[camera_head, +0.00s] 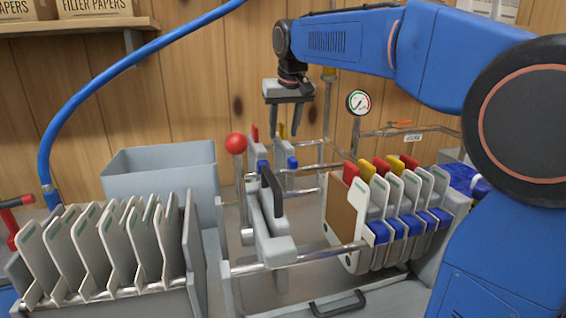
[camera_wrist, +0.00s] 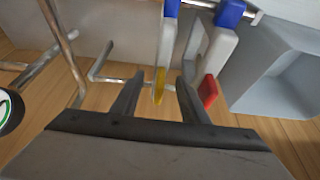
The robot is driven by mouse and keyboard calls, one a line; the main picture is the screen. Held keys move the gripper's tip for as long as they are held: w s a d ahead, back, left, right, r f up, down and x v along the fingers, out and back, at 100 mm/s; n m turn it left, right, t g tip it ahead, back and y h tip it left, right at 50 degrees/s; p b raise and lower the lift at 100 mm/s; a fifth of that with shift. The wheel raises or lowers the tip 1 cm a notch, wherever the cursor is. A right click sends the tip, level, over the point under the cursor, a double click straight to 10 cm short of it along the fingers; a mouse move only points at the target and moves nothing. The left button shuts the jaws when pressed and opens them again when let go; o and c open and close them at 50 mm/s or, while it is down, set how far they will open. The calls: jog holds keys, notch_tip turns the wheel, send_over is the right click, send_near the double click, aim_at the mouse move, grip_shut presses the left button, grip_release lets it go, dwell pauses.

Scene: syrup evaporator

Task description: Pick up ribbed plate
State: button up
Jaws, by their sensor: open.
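Two separate grey plates hang on the rails at the back of the press. One has a yellow tab (camera_head: 282,131) and a blue block, and the other has a red tab (camera_head: 255,133). I cannot make out ribs on either plate. My gripper (camera_head: 285,127) is open, empty and pointing down just above the yellow-tabbed plate. In the wrist view, the yellow-tabbed plate (camera_wrist: 166,45) lies between the spread fingers (camera_wrist: 160,80), apart from both. The red-tabbed plate (camera_wrist: 215,45) is just right of the right finger there.
More plates with red and yellow tabs (camera_head: 411,192) stand packed at the press's right. A rack (camera_head: 165,300) of pale plates is at left, before a grey bin (camera_head: 160,162). A red-knobbed lever (camera_head: 236,143), a gauge (camera_head: 358,102) and pipes stand near my gripper.

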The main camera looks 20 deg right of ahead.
aim_at(283, 157)
jog(key=shift+x, duration=3.15)
jog(key=shift+r, duration=0.1)
grip_shut()
